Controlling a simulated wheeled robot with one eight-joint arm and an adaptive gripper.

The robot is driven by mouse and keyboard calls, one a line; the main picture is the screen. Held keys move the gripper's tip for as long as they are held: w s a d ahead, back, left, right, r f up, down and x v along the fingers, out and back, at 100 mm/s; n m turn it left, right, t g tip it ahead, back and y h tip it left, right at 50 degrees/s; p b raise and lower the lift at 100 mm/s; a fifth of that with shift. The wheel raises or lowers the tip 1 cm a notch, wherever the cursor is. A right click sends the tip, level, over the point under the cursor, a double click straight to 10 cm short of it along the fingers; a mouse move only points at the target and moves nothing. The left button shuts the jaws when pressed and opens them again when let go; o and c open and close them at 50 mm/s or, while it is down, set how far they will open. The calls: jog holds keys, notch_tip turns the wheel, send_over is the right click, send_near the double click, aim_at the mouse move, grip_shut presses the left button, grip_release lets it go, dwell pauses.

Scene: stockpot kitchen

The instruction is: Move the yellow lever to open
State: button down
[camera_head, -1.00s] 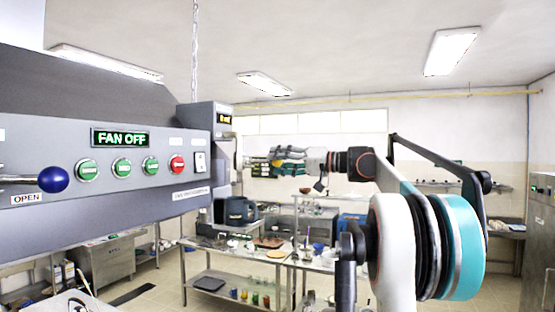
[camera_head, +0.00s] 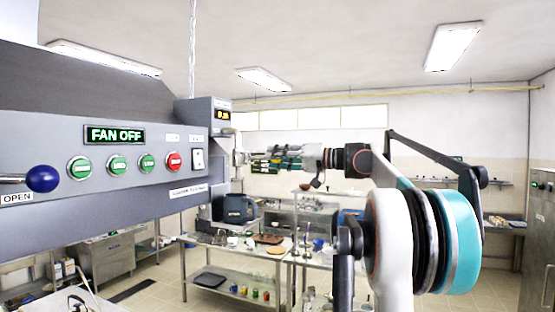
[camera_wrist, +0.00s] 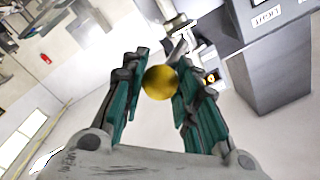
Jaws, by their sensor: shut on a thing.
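The yellow lever's round knob (camera_wrist: 160,82) shows in the wrist view, between the two teal-padded fingers of my gripper (camera_wrist: 162,66). The fingers are shut on it, and part of a grey shaft shows beyond the knob. In the head view my gripper (camera_head: 248,158) is past the right end of the grey hood panel (camera_head: 120,185), pointing left. The yellow knob cannot be made out there; the fingers or the panel hide it.
A blue-knobbed lever (camera_head: 42,179) with an OPEN label sticks out at the panel's left. The panel has a FAN OFF display (camera_head: 115,135), green buttons and a red button (camera_head: 173,160). Steel tables (camera_head: 235,258) with kitchenware stand below.

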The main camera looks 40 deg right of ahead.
jog(key=shift+r, duration=0.15)
jog(key=c, duration=1.3)
grip_release()
jog(key=shift+w, duration=0.1)
jog(key=shift+o, duration=0.4)
jog(key=shift+w+d, duration=0.1)
jog(key=shift+d, duration=0.05)
jog(key=v, duration=1.2)
